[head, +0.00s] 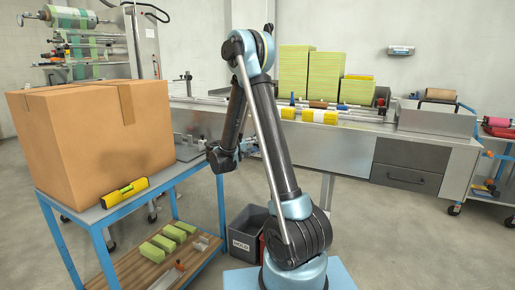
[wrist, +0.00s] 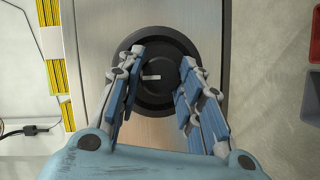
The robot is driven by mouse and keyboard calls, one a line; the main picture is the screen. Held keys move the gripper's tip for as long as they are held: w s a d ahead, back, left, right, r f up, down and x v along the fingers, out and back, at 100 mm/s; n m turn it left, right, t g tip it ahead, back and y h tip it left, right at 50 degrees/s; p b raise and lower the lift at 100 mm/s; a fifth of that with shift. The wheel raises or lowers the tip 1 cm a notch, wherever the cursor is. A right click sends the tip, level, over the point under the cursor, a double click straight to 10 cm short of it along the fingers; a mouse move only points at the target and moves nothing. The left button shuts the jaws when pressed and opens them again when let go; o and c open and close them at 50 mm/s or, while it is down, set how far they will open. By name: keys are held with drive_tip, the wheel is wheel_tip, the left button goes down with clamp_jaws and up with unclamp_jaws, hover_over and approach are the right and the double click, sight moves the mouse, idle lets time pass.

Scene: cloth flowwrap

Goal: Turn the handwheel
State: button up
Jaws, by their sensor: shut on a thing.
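The handwheel (wrist: 155,62) is a round black wheel with a dark rim and a pale bar mark near its centre, mounted on a brushed metal panel (wrist: 194,22). It shows in the wrist view, upper middle. My gripper (wrist: 160,85) has its blue-padded fingers on the left and right sides of the wheel, shut on it. The lower rim lies between the fingers.
A grey bin (head: 245,228) sits on the floor beside my arm. Yellow-green stacks (head: 325,78) lie on the machine.

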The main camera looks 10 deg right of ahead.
drive_tip(key=shift+w+a, duration=0.1)
drive_tip(key=shift+a, duration=0.1)
drive_tip(key=o, duration=1.1)
drive_tip(key=shift+f, duration=0.1)
drive_tip(key=shift+c, duration=0.2)
drive_tip(key=shift+d, duration=0.1)
drive_tip(key=v, duration=1.2)
